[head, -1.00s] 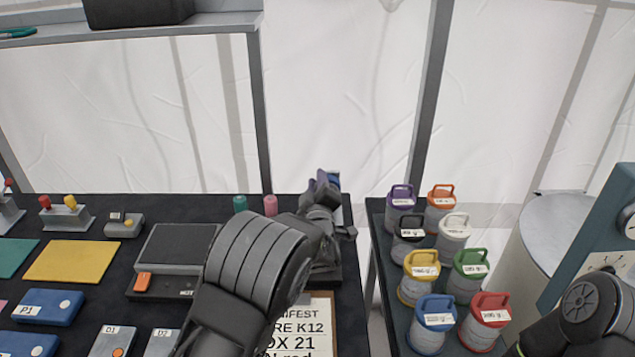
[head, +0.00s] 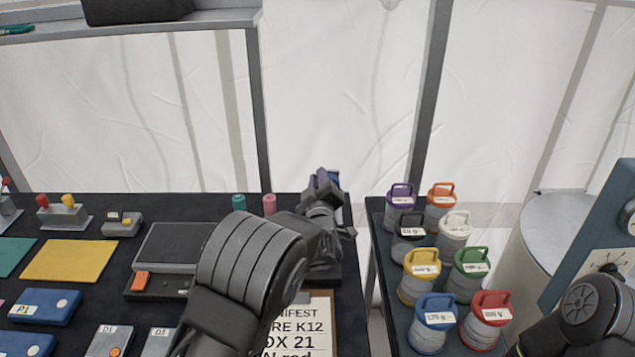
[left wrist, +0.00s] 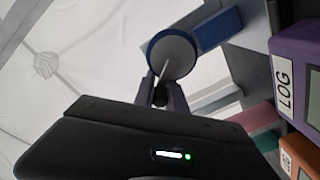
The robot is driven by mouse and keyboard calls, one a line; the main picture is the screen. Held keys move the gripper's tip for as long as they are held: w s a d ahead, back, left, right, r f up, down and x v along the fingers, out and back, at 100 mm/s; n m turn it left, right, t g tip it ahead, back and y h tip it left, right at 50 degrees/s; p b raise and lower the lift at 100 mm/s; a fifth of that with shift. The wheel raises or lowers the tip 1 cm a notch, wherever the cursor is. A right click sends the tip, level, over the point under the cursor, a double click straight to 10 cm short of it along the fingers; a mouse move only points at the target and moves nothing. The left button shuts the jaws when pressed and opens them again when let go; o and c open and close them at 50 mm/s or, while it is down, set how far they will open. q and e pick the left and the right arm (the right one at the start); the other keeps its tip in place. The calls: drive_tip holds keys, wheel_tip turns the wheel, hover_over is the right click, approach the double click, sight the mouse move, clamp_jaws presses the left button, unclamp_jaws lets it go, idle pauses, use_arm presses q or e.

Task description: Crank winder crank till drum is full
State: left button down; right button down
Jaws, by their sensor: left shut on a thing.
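The winder (head: 328,272) stands at the right end of the black table, mostly hidden behind my left arm and hand. My left gripper (head: 322,186) is over it; its fingers also show in the left wrist view (left wrist: 161,95). They are shut on a small dark piece just below a round grey disc with a blue rim (left wrist: 172,54). I take this piece for the crank's handle, but most of it is hidden. I cannot tell how full the drum is. My right gripper is out of view; only part of my right arm shows at lower right.
Several lidded spools, including a blue one (head: 433,322), stand on a side table to the right. A clipboard sheet (head: 305,325) lies in front of the winder. A grey device with an orange button (head: 140,281) sits to the left. A pink spool (head: 269,203) stands behind my arm.

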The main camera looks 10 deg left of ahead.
use_arm(q)
drive_tip(key=c, duration=1.4)
unclamp_jaws()
drive_tip(key=shift+o, duration=0.2)
drive_tip(key=shift+s+d, duration=0.1)
drive_tip(key=shift+s, duration=0.5)
drive_tip(key=b+v, duration=0.2)
drive_tip(key=v, duration=0.4)
drive_tip(key=shift+s, duration=0.3)
